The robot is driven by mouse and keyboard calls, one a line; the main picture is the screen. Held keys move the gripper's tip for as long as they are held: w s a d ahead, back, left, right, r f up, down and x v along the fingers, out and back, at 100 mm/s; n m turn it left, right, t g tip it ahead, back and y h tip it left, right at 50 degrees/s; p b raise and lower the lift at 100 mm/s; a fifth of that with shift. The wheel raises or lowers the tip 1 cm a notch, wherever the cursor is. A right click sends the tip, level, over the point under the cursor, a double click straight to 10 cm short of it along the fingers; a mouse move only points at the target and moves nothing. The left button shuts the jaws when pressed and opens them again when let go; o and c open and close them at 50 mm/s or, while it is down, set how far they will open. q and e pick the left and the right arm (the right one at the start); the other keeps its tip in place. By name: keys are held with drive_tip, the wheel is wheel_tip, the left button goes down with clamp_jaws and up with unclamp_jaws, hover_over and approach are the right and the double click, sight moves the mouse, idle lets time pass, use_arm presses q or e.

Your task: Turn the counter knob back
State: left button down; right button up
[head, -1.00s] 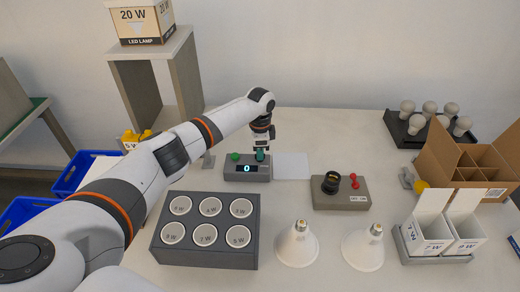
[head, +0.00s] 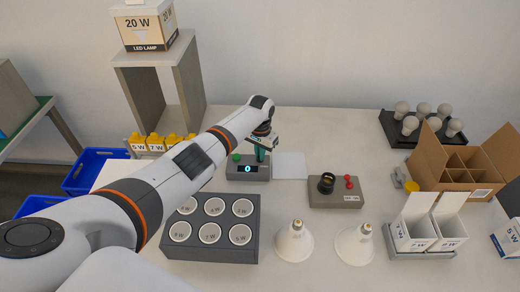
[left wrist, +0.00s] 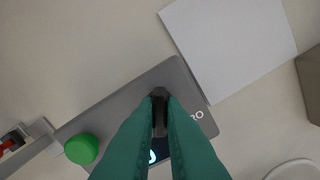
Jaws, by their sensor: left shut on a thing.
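The counter is a grey box (head: 236,175) with a green button (head: 236,158) and a lit display (head: 248,169) that reads 0 in the head view. In the left wrist view its black knob (left wrist: 159,96) stands between the tips of my green fingers. My left gripper (head: 261,155) is over the right end of the counter and shut on the knob. In the head view the fingers hide the knob. In the left wrist view the fingers partly cover the display, and the green button (left wrist: 82,149) is at the lower left. My right gripper is not seen.
A white sheet (head: 289,166) lies right of the counter. A grey box with a black socket and a red knob (head: 336,193) is further right. A dark rack of labelled cups (head: 211,226) and two white reflector bulbs (head: 294,242) stand in front. A cardboard box (head: 440,162) is at the right.

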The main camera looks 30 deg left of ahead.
use_arm(q)
drive_tip(key=n+p, duration=0.1)
drive_tip(key=n, duration=0.2)
drive_tip(key=shift+r+n, duration=0.1)
drive_tip(key=shift+n, duration=0.2)
drive_tip(key=shift+n+p, duration=0.4)
drive_tip(key=shift+n, duration=1.1)
drive_tip(key=c, duration=1.5)
unclamp_jaws()
drive_tip(key=shift+r, duration=0.4)
wheel_tip(320, 180, up, 11)
drive_tip(key=shift+r, duration=0.1)
